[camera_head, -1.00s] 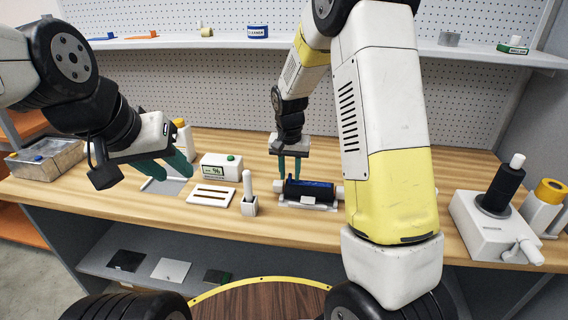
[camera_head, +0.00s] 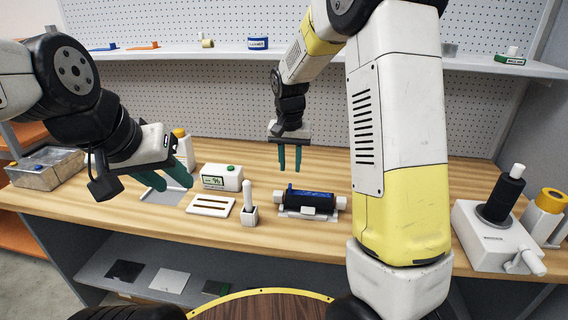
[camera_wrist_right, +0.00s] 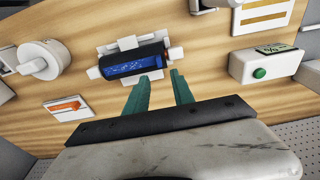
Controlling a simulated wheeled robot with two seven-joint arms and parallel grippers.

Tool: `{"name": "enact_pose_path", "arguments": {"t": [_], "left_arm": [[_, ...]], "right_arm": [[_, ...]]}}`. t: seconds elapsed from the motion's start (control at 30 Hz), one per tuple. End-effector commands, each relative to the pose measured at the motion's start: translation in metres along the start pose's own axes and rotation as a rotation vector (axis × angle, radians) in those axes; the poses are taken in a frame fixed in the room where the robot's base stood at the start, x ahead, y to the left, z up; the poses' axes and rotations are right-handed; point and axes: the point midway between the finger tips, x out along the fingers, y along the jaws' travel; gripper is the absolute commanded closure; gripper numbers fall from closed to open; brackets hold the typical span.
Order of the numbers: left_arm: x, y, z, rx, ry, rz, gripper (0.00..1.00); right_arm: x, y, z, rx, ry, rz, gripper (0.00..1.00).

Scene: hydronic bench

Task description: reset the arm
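My right gripper (camera_head: 290,158) hangs above the back of the bench, behind and above a black cylinder with a blue label (camera_head: 308,200). The cylinder lies in a white cradle (camera_head: 308,215). In the right wrist view the right gripper (camera_wrist_right: 162,80) has its green fingers apart with nothing between them, and the cylinder (camera_wrist_right: 134,61) lies beyond the fingertips. My left gripper (camera_head: 172,180) is over the left part of the bench, its green fingers apart and empty, above a grey plate (camera_head: 165,196).
A white meter with a green button (camera_head: 222,177), a slotted white tray (camera_head: 211,206) and a white stick in a holder (camera_head: 249,206) stand mid-bench. A metal box (camera_head: 45,170) is far left. A white device with a black cylinder (camera_head: 495,235) is right. A shelf (camera_head: 340,53) runs behind.

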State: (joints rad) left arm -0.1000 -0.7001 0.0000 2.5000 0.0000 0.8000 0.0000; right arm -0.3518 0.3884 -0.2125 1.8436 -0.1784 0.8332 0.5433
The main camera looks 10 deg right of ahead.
Motion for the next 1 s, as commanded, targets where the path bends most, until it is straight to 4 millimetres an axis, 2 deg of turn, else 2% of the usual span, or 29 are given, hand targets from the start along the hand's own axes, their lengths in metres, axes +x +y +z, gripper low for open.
{"name": "enact_pose_path", "arguments": {"t": [0.33,0.47,0.57,0.7,0.8,1.0], "left_arm": [[0.0,0.0,0.0,0.0,0.0,0.0,0.64],[0.0,0.0,0.0,0.0,0.0,0.0,0.64],[0.0,0.0,0.0,0.0,0.0,0.0,0.64],[0.0,0.0,0.0,0.0,0.0,0.0,0.64],[0.0,0.0,0.0,0.0,0.0,0.0,0.64],[0.0,0.0,0.0,0.0,0.0,0.0,0.64]], "right_arm": [[-0.004,0.001,0.001,-0.001,0.002,-0.003,0.7],[-0.024,0.01,0.009,-0.011,0.016,-0.037,0.7],[-0.054,0.023,0.026,-0.034,0.043,-0.087,0.7],[-0.099,0.046,0.061,-0.084,0.1,-0.164,0.7],[-0.124,0.061,0.09,-0.125,0.15,-0.208,0.7],[-0.158,0.088,0.152,-0.212,0.263,-0.265,0.7]]}}
